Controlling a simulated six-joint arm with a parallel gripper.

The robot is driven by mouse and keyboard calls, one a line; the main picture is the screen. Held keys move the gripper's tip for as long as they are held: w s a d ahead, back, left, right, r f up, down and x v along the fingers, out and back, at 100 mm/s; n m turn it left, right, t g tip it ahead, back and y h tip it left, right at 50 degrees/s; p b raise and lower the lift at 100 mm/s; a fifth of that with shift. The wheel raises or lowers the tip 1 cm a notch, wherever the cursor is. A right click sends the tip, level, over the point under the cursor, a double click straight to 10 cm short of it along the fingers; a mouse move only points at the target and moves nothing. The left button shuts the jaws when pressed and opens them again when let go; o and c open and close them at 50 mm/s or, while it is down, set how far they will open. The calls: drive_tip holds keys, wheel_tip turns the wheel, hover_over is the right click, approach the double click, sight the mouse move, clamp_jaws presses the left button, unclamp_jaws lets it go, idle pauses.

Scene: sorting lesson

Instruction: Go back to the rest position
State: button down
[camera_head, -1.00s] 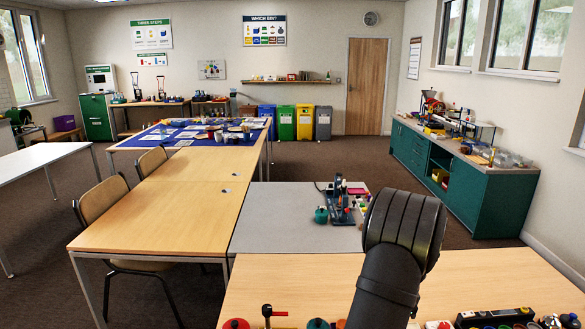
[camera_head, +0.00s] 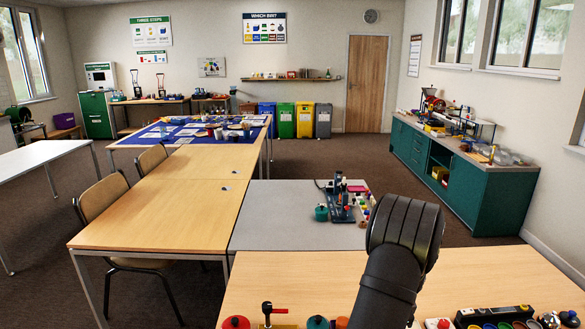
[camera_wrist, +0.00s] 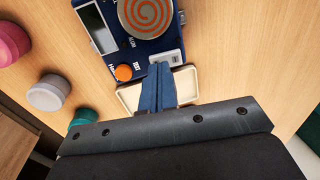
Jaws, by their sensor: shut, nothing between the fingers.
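My gripper (camera_wrist: 160,68) shows in the wrist view as two blue fingers pressed together, with nothing between them. It is above a cream tray (camera_wrist: 186,82) and just below a dark blue device (camera_wrist: 150,45) in the picture. The device has a small screen (camera_wrist: 97,27), an orange knob (camera_wrist: 123,72) and a round plate with an orange spiral (camera_wrist: 152,14). I cannot tell how high the fingers are above them. In the head view, my black arm link (camera_head: 405,235) stands over the near table and the gripper itself is out of sight.
Pink (camera_wrist: 10,45), grey (camera_wrist: 49,93) and teal (camera_wrist: 84,117) round lidded things stand left of the device. In the head view, the near wooden table (camera_head: 290,280) is bare in its middle, with several small things along its front edge. A blue stand (camera_head: 343,200) is on the grey table behind.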

wheel_tip(320, 180, up, 6)
wheel_tip(320, 180, down, 7)
drive_tip(key=shift+f, duration=0.2)
wheel_tip(320, 180, up, 9)
drive_tip(key=w+a+r+g+h, duration=0.3)
drive_tip(key=a+r+h, duration=0.1)
drive_tip(key=a+r, duration=0.3)
drive_tip(key=shift+w+a+h, duration=0.3)
drive_tip(key=shift+w+a, duration=0.05)
drive_tip(key=shift+a, duration=0.1)
drive_tip(key=shift+f, duration=0.1)
